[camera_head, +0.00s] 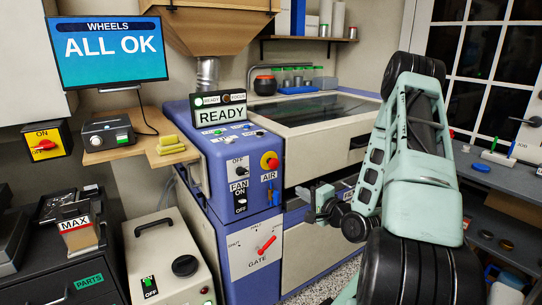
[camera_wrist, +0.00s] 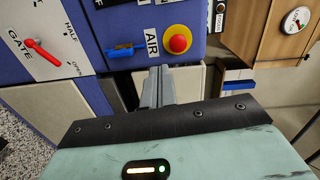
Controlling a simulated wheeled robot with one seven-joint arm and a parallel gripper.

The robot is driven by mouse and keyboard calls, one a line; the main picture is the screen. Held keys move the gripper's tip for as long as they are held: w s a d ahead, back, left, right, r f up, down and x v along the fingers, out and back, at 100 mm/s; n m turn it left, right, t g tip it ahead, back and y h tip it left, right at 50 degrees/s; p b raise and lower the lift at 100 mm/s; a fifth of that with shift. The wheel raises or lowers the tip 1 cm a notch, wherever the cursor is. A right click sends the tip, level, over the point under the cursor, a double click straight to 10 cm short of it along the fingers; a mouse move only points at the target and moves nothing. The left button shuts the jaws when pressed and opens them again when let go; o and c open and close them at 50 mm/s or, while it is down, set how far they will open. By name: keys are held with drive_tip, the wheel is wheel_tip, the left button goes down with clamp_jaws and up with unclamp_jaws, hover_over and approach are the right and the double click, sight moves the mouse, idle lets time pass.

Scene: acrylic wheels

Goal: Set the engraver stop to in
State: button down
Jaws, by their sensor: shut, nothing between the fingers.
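The engraver (camera_head: 228,165) is a blue and cream machine. Its stop, a red round button on a yellow base (camera_head: 270,161), sits on the front panel above the AIR label. The stop also shows in the wrist view (camera_wrist: 178,40), just beyond and slightly right of my fingertips. I cannot tell for sure whether the button is in or out. My gripper (camera_head: 308,193) is in front of the engraver, to the right of and below the stop. In the wrist view my gripper's fingers (camera_wrist: 157,72) are together, empty, and point toward the panel below the stop; they appear apart from it.
A blue AIR lever (camera_wrist: 120,51) is left of the fingertips. The red GATE lever (camera_head: 266,245) is lower on the front. The FAN switch (camera_head: 240,203) is left of the stop. A screen (camera_head: 221,117) reads READY. A white box (camera_head: 166,262) stands at left.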

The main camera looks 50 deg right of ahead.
sight(275, 165)
drive_tip(key=r, duration=0.1)
drive_tip(key=s+r+m+h+p, duration=0.1)
drive_tip(key=shift+s+d+r+t, duration=0.1)
drive_tip(key=shift+s+r+t, duration=0.2)
drive_tip(key=shift+w+f+b, duration=0.1)
drive_tip(key=shift+b, duration=0.2)
drive_tip(key=b+x, duration=0.2)
drive_tip(key=b, duration=0.6)
drive_tip(key=shift+d+f+b, duration=0.15)
drive_tip(key=shift+f+b, duration=0.05)
drive_tip(key=shift+b, duration=0.1)
drive_tip(key=shift+w+b, duration=0.15)
drive_tip(key=shift+b, duration=0.4)
drive_tip(key=x, duration=1.1)
drive_tip(key=shift+w+r+p, duration=0.25)
drive_tip(key=shift+w+p, duration=0.05)
drive_tip(key=shift+p, duration=0.1)
